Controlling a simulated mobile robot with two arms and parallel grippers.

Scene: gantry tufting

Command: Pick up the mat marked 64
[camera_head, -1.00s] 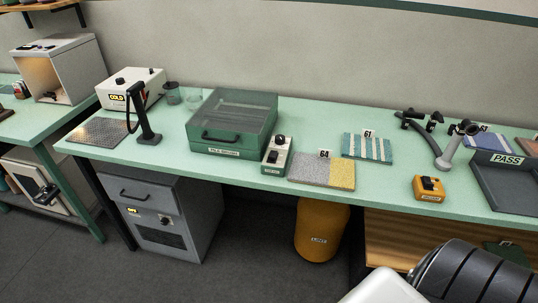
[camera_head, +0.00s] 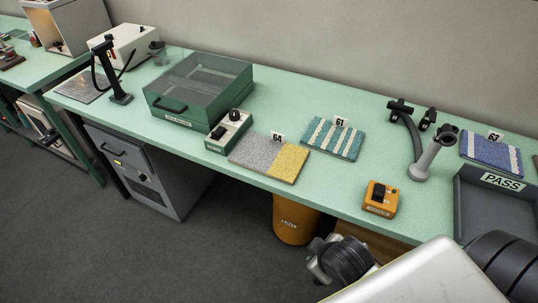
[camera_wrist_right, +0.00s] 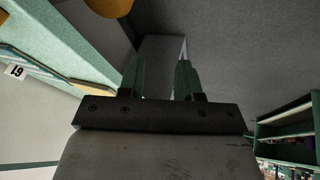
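The mat marked 64 (camera_head: 262,156) lies flat on the green bench near its front edge. It is grey on the left and yellow on the right, with a small white "64" tag at its back edge. In the head view my right arm comes in at the lower right, and its gripper cannot be made out there. In the right wrist view my right gripper (camera_wrist_right: 160,82) has two green fingers standing apart with nothing between them. It is away from the mat, below bench level. My left gripper is not in view.
Mat 61 (camera_head: 333,138) lies right of mat 64, and a green control box (camera_head: 229,131) stands close on its left. An orange switch box (camera_head: 380,198), a grey PASS tray (camera_head: 484,203) and mat 63 (camera_head: 491,153) are further right. A green lidded case (camera_head: 198,88) stands behind.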

